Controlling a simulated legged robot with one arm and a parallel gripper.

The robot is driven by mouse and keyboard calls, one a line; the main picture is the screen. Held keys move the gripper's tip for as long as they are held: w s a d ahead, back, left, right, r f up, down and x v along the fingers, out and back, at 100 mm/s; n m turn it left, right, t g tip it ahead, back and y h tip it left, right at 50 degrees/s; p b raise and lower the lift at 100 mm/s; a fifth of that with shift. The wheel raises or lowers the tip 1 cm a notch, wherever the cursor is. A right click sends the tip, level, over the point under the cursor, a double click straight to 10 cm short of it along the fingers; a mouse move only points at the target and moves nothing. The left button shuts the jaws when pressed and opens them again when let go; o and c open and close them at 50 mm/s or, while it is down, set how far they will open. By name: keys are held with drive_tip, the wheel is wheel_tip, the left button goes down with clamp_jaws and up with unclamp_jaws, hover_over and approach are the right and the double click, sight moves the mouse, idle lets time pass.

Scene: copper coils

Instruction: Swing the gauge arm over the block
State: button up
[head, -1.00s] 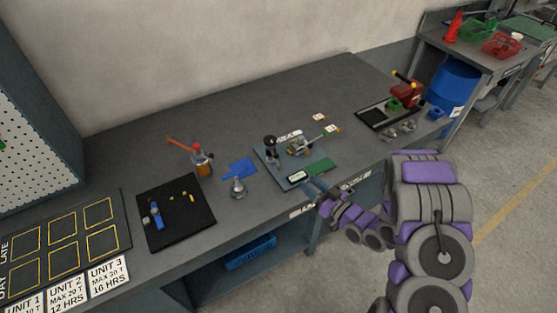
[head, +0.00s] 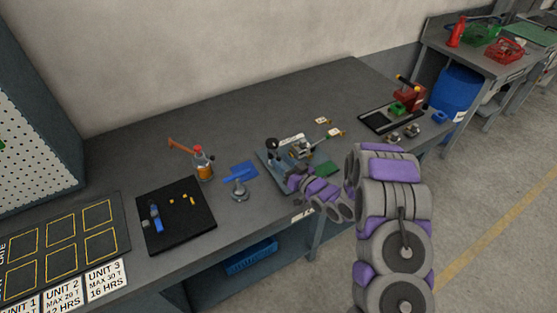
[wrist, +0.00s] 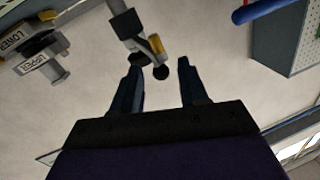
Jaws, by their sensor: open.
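The gauge fixture stands on a blue-grey plate (head: 270,172) on the bench, partly hidden by my arm. Its dark upright (head: 272,145) is at the left, and a metallic block-like part (head: 301,148) is right of it. In the wrist view a grey arm (wrist: 122,18), which looks like the gauge arm, reaches in from the top and ends in a yellow part and black ball (wrist: 161,72). My gripper (wrist: 160,72) is open, and the ball appears between its fingertips; contact cannot be told. Parts labelled LOWER and UPPER (wrist: 42,68) show at the left.
A bottle with orange contents (head: 203,167), a small metal stand (head: 238,190) and a black mat (head: 176,218) lie left of the fixture. A black tray (head: 378,121) and red device stand right.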

drive_tip(key=shift+x, duration=1.25)
drive_tip(key=shift+c, duration=0.2)
clamp_jaws()
